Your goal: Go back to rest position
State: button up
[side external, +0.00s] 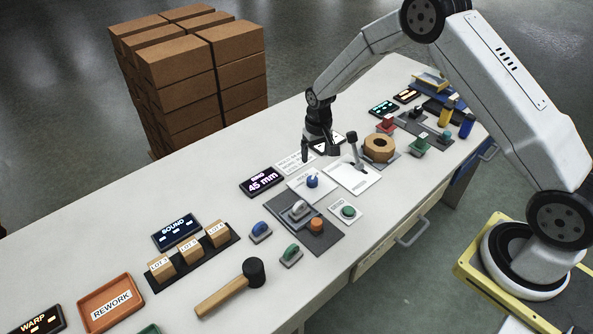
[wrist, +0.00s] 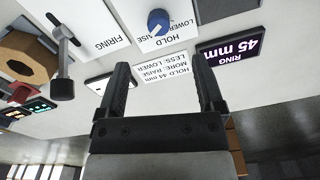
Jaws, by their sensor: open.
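My gripper (side external: 322,150) is open and empty above the back part of the white bench (side external: 95,225). In the wrist view its two dark fingers (wrist: 165,90) stand apart with nothing between them. Below and ahead of it lies a white card with printed hold, raise and lower lines (wrist: 160,68). The blue knob (side external: 312,181) on its white plate and the upright lever (side external: 353,150) on another white plate stand just in front of the gripper. I cannot tell the exact height of the fingertips above the bench.
A dark display (side external: 262,182) reads "RING 45 mm". A brown ring-shaped block (side external: 379,148) sits right of the lever. A mallet (side external: 230,288), an orange rework tray (side external: 111,302) and three small boxes (side external: 190,250) lie left. Stacked cartons (side external: 190,75) stand behind the bench.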

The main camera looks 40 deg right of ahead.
jog(key=s+a+r+n, duration=0.1)
jog(key=s+r, duration=0.3)
jog(key=s, duration=0.3)
jog(key=s+a+r+n+t, duration=0.1)
jog(key=s+r, duration=0.4)
jog(key=s, duration=0.3)
jog(key=s+a+r+t, duration=0.1)
jog(key=s+a+r, duration=0.1)
jog(key=s+r, duration=0.3)
jog(key=s, duration=0.3)
jog(key=shift+s+n, duration=0.2)
jog(key=shift+n, duration=0.2)
jog(key=shift+a, duration=0.1)
